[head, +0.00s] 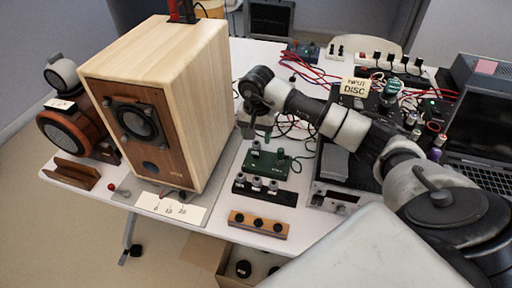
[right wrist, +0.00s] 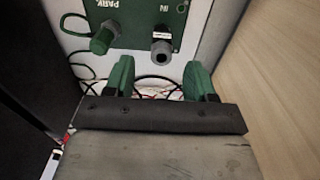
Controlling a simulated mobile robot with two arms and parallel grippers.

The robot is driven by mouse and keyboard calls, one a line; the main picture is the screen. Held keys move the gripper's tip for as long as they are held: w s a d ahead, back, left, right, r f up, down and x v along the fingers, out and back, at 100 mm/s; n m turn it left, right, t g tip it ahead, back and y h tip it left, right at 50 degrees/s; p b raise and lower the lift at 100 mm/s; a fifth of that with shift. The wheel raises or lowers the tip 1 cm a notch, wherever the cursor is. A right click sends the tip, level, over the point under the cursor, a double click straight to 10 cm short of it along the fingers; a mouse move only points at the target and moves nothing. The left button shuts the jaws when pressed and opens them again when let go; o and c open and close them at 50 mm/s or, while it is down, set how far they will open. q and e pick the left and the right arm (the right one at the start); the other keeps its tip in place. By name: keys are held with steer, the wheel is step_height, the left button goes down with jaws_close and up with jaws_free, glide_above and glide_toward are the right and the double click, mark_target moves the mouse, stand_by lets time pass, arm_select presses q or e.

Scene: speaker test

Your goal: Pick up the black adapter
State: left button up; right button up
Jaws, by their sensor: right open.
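I cannot tell for sure which thing is the black adapter. A black and grey connector (right wrist: 161,50) stands at the "IN" label of a green box (head: 262,166); it also shows in the head view (head: 256,146). A green plug (right wrist: 103,38) stands beside it on the same box (right wrist: 135,28). My right gripper (head: 258,132) hangs just behind the green box, beside the wooden speaker. In the right wrist view its two green-tipped fingers (right wrist: 159,77) are apart, with nothing between them. My left gripper is not in view.
A large wooden speaker (head: 205,95) stands left of the gripper. A black connector block (head: 264,190) and a wooden strip with black knobs (head: 258,224) lie in front. Cables (head: 305,77) and a power strip (head: 385,62) lie behind. A laptop-like device (head: 490,120) stands at right.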

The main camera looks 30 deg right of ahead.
mark_target(256, 147)
step_height(256, 147, down, 4)
steer(key=shift+a+f+p, duration=0.1)
steer(key=shift+f+p, duration=0.15)
steer(key=shift+p, duration=0.2)
steer(key=shift+f, duration=0.4)
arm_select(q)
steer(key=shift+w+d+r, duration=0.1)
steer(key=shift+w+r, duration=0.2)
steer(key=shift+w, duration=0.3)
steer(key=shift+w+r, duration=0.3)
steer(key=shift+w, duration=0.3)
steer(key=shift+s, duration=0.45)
arm_select(e)
steer(key=c, duration=1)
